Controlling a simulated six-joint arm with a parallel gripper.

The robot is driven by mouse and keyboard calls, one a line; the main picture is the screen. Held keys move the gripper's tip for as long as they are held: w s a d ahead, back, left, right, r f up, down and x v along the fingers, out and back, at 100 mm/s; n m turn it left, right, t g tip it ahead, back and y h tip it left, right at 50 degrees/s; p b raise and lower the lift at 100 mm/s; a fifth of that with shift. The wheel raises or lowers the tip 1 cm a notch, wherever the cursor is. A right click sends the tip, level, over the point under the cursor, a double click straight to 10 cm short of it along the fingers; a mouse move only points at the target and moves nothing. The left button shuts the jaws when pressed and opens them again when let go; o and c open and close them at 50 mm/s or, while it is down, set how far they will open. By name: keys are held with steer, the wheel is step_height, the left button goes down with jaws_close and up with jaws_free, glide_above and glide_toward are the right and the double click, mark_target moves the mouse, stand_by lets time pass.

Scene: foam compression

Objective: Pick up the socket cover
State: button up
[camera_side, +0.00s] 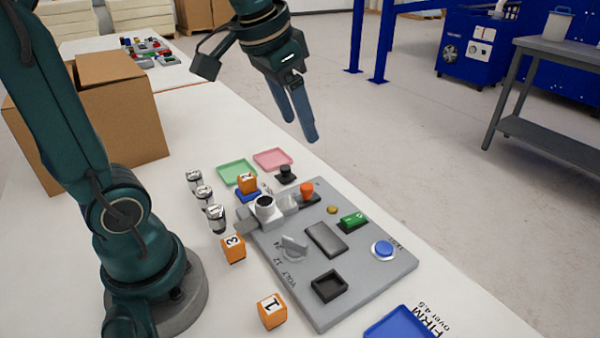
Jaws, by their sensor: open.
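No thing is labelled as the socket cover. A small black piece with a knob on top (286,174) stands on the table by the pink tray and could be it. A dark square recessed socket (329,287) sits at the near part of the grey panel (377,270), with a flat dark grey rectangular plate (326,240) behind it. My gripper (301,130) hangs above the table's far right edge, fingers pointing down. It is open and empty, well above and apart from the black knobbed piece and the panel.
The panel carries an orange knob (307,190), a green switch (353,220), a blue button (383,249) and a grey dial (294,246). Orange numbered blocks (272,311) and small labelled cylinders (204,194) stand left. Green (237,172), pink (273,159) and blue (402,324) trays lie around.

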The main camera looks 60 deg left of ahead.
steer(key=w+a+f+n+g, duration=0.1)
steer(key=w+a+f+g, duration=0.1)
steer(key=w+a+f, duration=0.45)
steer(key=n+g, duration=0.2)
glide_above(285, 167)
steer(key=shift+h, duration=0.4)
step_height(285, 167, down, 7)
steer(key=shift+w+d+r, duration=0.1)
steer(key=shift+w, duration=0.05)
steer(key=shift+f, duration=2.65)
jaws_close()
